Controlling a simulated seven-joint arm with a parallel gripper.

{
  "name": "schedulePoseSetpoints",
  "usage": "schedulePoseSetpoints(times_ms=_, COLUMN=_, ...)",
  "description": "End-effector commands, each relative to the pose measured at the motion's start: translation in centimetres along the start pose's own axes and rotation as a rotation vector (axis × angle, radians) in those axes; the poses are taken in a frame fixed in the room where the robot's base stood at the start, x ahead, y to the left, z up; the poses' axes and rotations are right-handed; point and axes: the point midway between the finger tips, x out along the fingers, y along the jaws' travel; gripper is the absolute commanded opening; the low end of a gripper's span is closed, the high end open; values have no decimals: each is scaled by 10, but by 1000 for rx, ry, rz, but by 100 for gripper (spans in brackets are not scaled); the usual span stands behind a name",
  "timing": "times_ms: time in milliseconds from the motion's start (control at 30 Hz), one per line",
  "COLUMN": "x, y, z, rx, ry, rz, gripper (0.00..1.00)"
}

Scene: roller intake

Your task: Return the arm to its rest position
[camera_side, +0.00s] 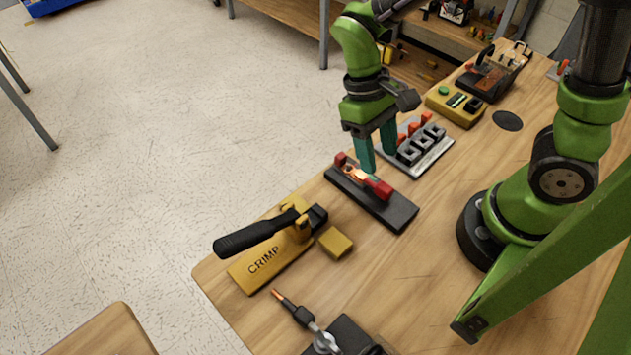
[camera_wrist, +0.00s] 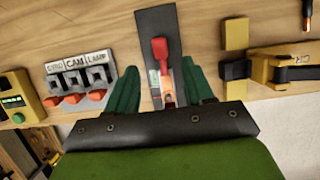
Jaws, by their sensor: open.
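My gripper (camera_side: 377,150) has two teal fingers and points down over the bench. It is open, with its fingers apart above the far end of a dark plate (camera_side: 401,217) that carries a red-ended part (camera_side: 379,187) with copper-coloured metal. In the wrist view my gripper (camera_wrist: 163,92) has one finger on each side of that red part (camera_wrist: 160,52), over the dark plate (camera_wrist: 150,20). I cannot tell whether the fingers touch anything.
A yellow crimp tool (camera_side: 272,256) with a black handle and a yellow block (camera_side: 335,242) stand nearer. A grey holder (camera_side: 420,150) with several black sockets and a yellow box (camera_side: 456,105) stand beyond. A probe-like tool (camera_side: 305,318) lies at the near edge. Bare wooden bench (camera_side: 380,285) shows between.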

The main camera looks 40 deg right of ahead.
Motion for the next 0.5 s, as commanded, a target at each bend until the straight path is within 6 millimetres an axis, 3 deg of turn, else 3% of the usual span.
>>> schedulePoseSetpoints(times_ms=200, x=-53, y=0, z=-1, rx=0, ry=5, rz=-1, gripper=52)
schedulePoseSetpoints(times_ms=500, x=-92, y=0, z=0, rx=1, ry=0, rz=1, gripper=52)
